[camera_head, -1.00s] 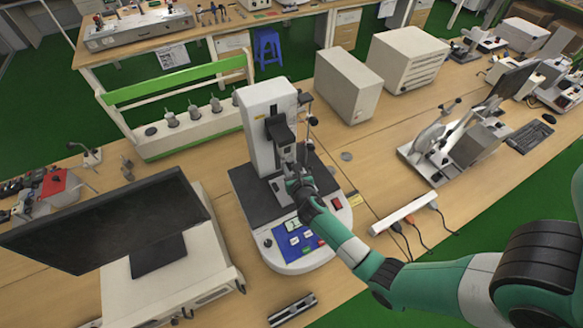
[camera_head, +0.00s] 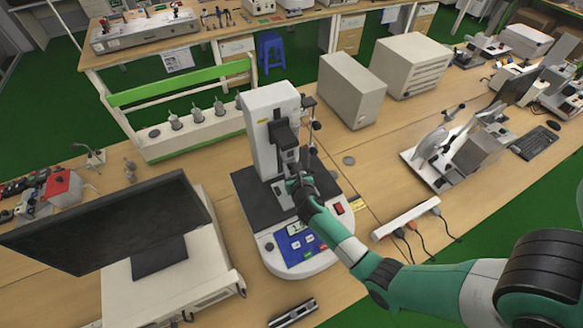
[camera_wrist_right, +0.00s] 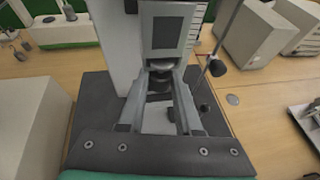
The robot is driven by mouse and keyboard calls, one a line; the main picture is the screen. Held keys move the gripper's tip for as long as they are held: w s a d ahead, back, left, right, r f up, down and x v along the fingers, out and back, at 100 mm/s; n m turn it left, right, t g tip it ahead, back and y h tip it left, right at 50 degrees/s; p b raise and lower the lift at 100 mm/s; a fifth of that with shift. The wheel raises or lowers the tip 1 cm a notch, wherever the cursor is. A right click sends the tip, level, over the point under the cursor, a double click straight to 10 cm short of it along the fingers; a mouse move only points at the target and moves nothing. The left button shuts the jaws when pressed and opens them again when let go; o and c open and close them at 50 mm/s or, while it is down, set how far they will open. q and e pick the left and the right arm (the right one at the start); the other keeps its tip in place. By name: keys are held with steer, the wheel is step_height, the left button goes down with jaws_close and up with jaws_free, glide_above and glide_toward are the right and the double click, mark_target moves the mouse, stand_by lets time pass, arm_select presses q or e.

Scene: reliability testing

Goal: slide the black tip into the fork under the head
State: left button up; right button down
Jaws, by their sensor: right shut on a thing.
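The test machine's white column (camera_head: 272,115) stands in the middle of the bench, with its dark head (camera_head: 283,135) on the front. My right gripper (camera_head: 293,172) is just below the head. In the right wrist view, the head's grey block (camera_wrist_right: 168,32) is straight ahead. My right gripper's two fingers (camera_wrist_right: 160,80) reach up to just under it and are shut on the dark round tip (camera_wrist_right: 158,84). The fork under the head is mostly hidden there; I cannot tell whether the tip is inside it. My left gripper is not in view.
A thin rod with a dark knob (camera_wrist_right: 217,67) stands close to the right of the fingers. The machine's dark base plate (camera_head: 252,200) lies below. A monitor (camera_head: 110,225) stands at left, and a white box (camera_head: 350,88) behind at right.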

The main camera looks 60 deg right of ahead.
steer(key=shift+w+d, duration=0.1)
steer(key=shift+w, duration=0.05)
steer(key=shift+w+d, duration=0.4)
steer(key=shift+w, duration=0.15)
steer(key=shift+w+r, duration=0.1)
steer(key=shift+r, duration=0.15)
stand_by(0.5)
steer(key=c, duration=0.7)
jaws_free()
steer(key=shift+d, duration=0.1)
steer(key=shift+o, duration=0.9)
steer(key=shift+w, duration=0.1)
steer(key=shift+r, duration=0.1)
